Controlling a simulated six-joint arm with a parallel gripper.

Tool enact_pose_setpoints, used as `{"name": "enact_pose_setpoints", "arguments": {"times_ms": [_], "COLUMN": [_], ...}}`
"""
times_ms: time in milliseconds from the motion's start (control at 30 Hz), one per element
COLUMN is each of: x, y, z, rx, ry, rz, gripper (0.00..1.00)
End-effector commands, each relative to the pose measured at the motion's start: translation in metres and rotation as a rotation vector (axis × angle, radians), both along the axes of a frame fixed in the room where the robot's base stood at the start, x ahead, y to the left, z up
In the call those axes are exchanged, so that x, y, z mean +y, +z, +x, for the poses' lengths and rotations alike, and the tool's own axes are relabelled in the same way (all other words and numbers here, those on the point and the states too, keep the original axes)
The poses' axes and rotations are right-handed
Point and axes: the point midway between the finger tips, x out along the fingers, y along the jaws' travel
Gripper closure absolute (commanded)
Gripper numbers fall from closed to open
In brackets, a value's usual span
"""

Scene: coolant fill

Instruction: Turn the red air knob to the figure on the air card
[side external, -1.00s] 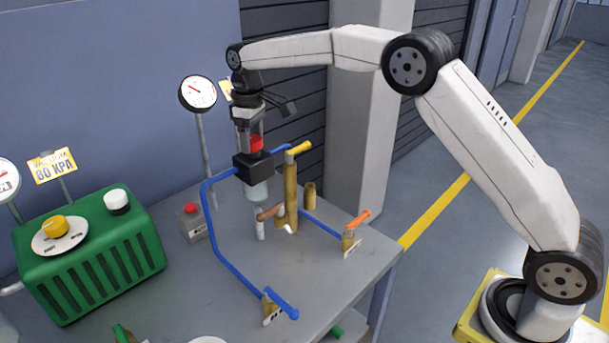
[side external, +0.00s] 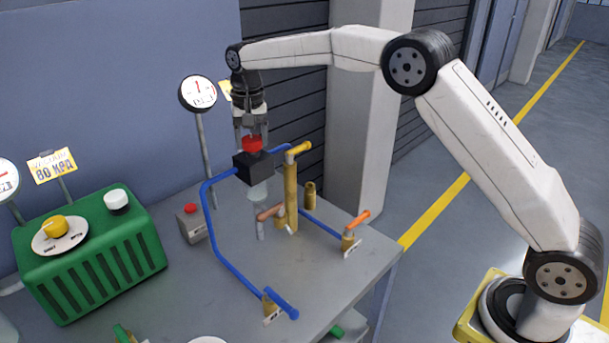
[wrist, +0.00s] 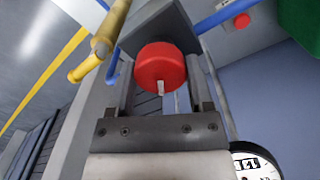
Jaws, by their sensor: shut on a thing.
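The red air knob (side external: 252,144) sits on top of a black block (side external: 253,167) held over the bench by blue piping. My gripper (side external: 253,133) points straight down and is shut on the knob. In the wrist view the red knob (wrist: 160,68) lies between the two fingers, with a pale mark on its near side. The air card (side external: 226,90) is yellow and mostly hidden behind a dial gauge and my wrist, so its figure cannot be read. The white gauge (side external: 198,94) stands on a post behind the knob, its red needle pointing nearly straight up.
A green box (side external: 90,255) with a yellow knob (side external: 54,226) and a white cap stands at the left, under a yellow card (side external: 52,165) reading vacuum 80 kPa. Yellow, orange and blue valve handles surround the piping. A small red-button box (side external: 192,222) stands behind it.

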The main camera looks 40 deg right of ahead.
Motion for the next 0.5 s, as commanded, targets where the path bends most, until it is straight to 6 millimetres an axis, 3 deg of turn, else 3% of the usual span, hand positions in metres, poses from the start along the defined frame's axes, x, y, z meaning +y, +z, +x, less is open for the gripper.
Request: {"name": "enact_pose_setpoints", "arguments": {"times_ms": [500], "x": [-0.0001], "y": [0.0021], "z": [0.001], "rx": [-0.005], "ry": [-0.133], "rz": [-0.001], "gripper": [0.93]}}
